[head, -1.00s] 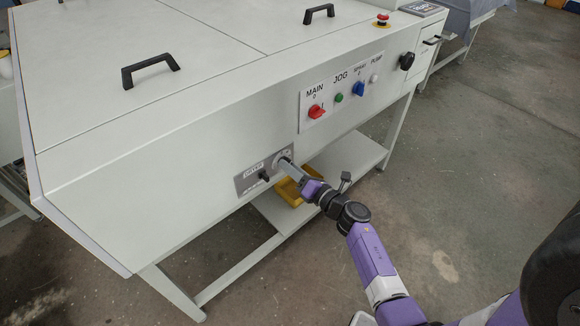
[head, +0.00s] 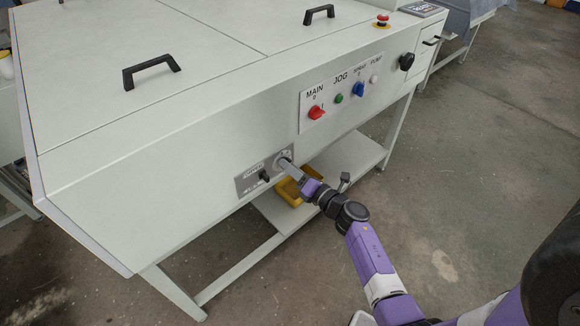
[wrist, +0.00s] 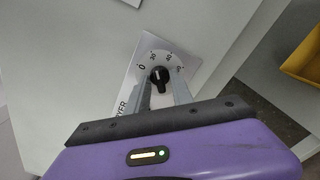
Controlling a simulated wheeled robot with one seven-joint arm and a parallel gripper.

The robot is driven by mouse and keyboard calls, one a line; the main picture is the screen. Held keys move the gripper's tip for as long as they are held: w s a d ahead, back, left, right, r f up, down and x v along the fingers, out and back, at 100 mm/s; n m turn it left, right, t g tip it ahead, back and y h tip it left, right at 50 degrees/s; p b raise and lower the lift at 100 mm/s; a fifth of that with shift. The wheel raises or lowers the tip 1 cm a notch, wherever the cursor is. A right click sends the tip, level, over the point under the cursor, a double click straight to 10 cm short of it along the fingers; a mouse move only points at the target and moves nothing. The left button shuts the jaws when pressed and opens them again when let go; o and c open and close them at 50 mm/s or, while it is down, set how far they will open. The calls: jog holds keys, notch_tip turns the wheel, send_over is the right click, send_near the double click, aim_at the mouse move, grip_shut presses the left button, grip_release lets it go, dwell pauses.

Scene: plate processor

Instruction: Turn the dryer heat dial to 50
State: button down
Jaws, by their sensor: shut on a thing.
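The dryer panel (head: 249,180) is a grey plate low on the front of the white machine. In the head view my gripper (head: 287,165) reaches the right end of the panel and mostly hides the dial. The knob's exact setting is too small to read.
A black switch (head: 265,176) sits left of the dial on the same panel. A control plate with a red switch (head: 316,112), green button and blue switch is up to the right. A yellow bin (head: 291,191) stands on the lower shelf (head: 348,165).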

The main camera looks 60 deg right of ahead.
jog(key=m+p, duration=0.6)
jog(key=m, duration=1)
jog(key=shift+m, duration=0.4)
jog(key=shift+s, duration=0.1)
jog(key=c, duration=1.5)
grip_release()
jog(key=shift+v, duration=3.9)
